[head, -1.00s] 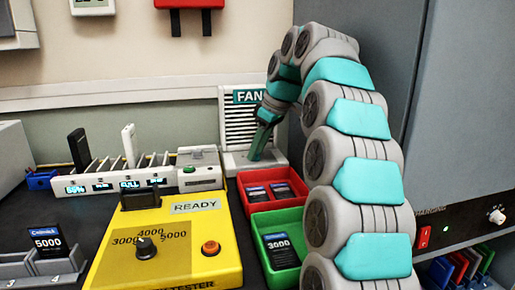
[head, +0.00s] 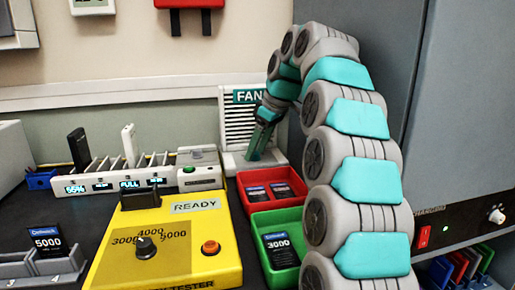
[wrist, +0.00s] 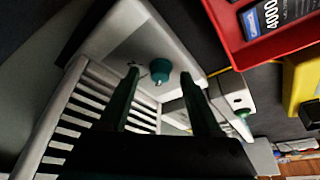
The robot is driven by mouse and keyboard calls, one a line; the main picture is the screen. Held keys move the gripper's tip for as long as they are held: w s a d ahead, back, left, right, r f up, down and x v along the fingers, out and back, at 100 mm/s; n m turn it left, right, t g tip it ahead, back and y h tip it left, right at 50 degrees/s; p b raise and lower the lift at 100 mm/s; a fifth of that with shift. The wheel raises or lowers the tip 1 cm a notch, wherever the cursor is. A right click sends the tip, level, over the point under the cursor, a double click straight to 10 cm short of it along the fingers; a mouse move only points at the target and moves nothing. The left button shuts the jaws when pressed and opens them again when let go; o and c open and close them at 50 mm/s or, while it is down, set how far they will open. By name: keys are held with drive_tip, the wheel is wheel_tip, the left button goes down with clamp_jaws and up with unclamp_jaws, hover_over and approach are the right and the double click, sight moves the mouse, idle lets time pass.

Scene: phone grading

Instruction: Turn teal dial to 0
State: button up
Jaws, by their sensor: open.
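The teal dial (wrist: 161,72) is a small round knob on the pale base of the fan unit (wrist: 110,52), seen in the wrist view. A small light mark shows on the dial's edge toward the bottom of the picture. My gripper (wrist: 159,74) is open, with one finger left of the dial and one right of it, apart from it. Dark marks beside the dial are too small to read. In the head view my gripper (head: 259,143) is in front of the fan unit (head: 238,122), and I cannot make out the dial there.
A red tray (head: 258,206) and a green tray (head: 285,279) hold phone batteries in front of the fan. A yellow tester (head: 215,240) with a black knob stands left of them. A white charger rack (head: 205,183) stands behind it. A grey cabinet (head: 470,100) is at the right.

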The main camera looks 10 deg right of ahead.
sight(258, 152)
drive_tip(key=shift+r, duration=0.75)
drive_tip(key=shift+r+p, duration=0.9)
drive_tip(key=shift+r, duration=0.05)
drive_tip(key=shift+s+b, duration=0.4)
drive_tip(key=shift+s, duration=0.75)
drive_tip(key=s+r+b, duration=0.1)
drive_tip(key=s+b, duration=0.1)
drive_tip(key=s, duration=1.1)
drive_tip(key=shift+s+a+r, duration=0.15)
drive_tip(key=shift+s+r, duration=0.05)
drive_tip(key=shift+s, duration=0.2)
